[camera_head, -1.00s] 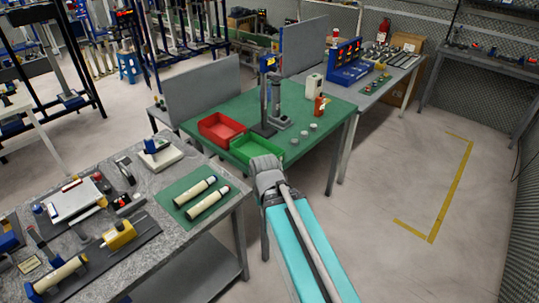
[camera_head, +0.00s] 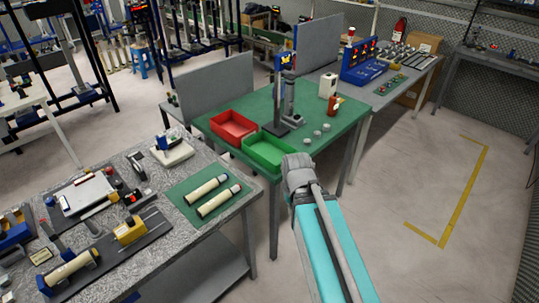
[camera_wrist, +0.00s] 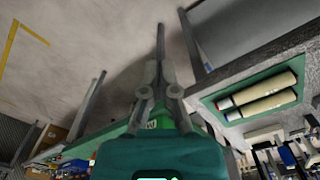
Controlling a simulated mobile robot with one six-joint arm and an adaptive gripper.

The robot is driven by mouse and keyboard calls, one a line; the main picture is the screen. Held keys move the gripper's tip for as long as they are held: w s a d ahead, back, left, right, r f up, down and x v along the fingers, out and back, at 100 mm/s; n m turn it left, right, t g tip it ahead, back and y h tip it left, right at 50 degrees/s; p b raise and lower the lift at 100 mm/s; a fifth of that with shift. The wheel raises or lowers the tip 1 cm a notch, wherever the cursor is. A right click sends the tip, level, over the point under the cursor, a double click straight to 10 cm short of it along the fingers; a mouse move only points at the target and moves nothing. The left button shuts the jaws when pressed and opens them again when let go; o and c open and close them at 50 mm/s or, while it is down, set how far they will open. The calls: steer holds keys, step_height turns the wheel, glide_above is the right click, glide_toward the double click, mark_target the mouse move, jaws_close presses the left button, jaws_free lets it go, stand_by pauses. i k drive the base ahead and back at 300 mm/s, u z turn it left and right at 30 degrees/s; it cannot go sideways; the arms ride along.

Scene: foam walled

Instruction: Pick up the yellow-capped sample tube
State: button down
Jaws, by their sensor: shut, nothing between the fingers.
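Two cream tubes lie side by side on a green mat (camera_head: 184,214) on the grey speckled table: a rear tube (camera_head: 208,189) and a front tube (camera_head: 219,203). In the wrist view they are at the right, an upper tube (camera_wrist: 263,88) and a lower tube (camera_wrist: 266,106), with small reddish and bluish ends. I cannot make out a yellow cap on either. My gripper (camera_wrist: 160,68) is shut and empty, apart from the tubes and left of them in the wrist view. In the head view my arm hides its fingers.
The grey table (camera_head: 262,187) also holds a yellow block (camera_head: 130,229), another cream tube (camera_head: 72,269) and a white device (camera_head: 172,153). Behind, a green-topped table (camera_head: 350,103) bears a red bin (camera_head: 216,126) and a green bin (camera_head: 253,154). The floor at right is clear.

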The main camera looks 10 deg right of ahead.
mark_target(72, 267)
steer(key=u, duration=0.1)
steer(key=k, duration=0.95)
steer(key=u, duration=2.1)
steer(key=i, duration=0.4)
